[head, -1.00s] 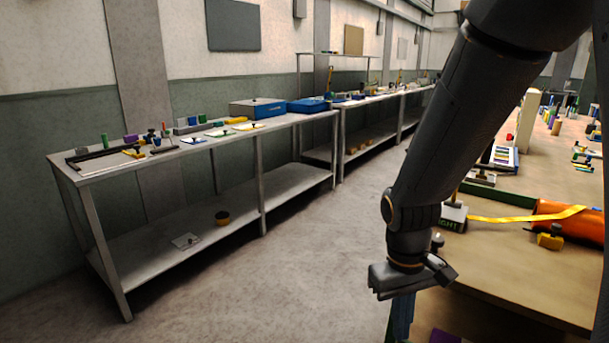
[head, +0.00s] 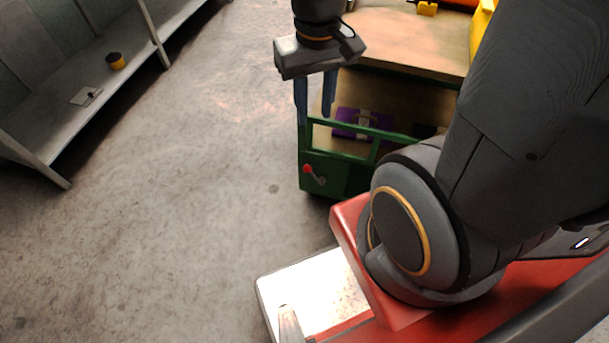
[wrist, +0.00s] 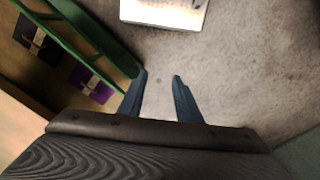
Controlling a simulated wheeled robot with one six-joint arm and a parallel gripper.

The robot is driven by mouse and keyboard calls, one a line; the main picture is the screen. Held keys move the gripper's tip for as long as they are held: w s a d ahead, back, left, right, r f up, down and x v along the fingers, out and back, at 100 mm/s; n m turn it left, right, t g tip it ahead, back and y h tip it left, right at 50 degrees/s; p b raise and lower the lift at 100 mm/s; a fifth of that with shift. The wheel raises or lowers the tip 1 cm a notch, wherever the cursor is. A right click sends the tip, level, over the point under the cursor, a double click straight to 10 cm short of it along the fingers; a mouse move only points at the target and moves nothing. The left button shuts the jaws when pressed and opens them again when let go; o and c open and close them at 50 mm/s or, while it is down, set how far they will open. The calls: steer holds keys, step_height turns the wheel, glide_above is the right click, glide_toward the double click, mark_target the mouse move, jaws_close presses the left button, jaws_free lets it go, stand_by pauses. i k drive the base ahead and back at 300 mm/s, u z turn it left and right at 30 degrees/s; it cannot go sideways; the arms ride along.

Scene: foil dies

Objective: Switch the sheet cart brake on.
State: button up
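The green sheet cart (head: 345,184) stands right of the picture's middle in the head view. A short lever with a red knob (head: 308,169), apparently the brake, sits on its near end panel, knob to the upper left. My gripper (head: 314,112) points down above the lever, at the cart's near left corner. In the wrist view my gripper (wrist: 160,80) has its two blue fingers apart with nothing between them. The cart's green rail (wrist: 88,42) runs beside the left finger; I cannot tell whether they touch. The lever does not show in the wrist view.
A purple strapped block (head: 350,117) lies inside the cart, with a dark one (wrist: 36,42) beside it. A wooden worktop (head: 410,45) lies behind my gripper. A grey shelf (head: 50,115) stands at the far left. The floor (head: 180,190) between is clear.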

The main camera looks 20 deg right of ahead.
mark_target(313, 175)
steer(key=u, duration=0.1)
steer(key=k, duration=1)
steer(key=z, duration=0.2)
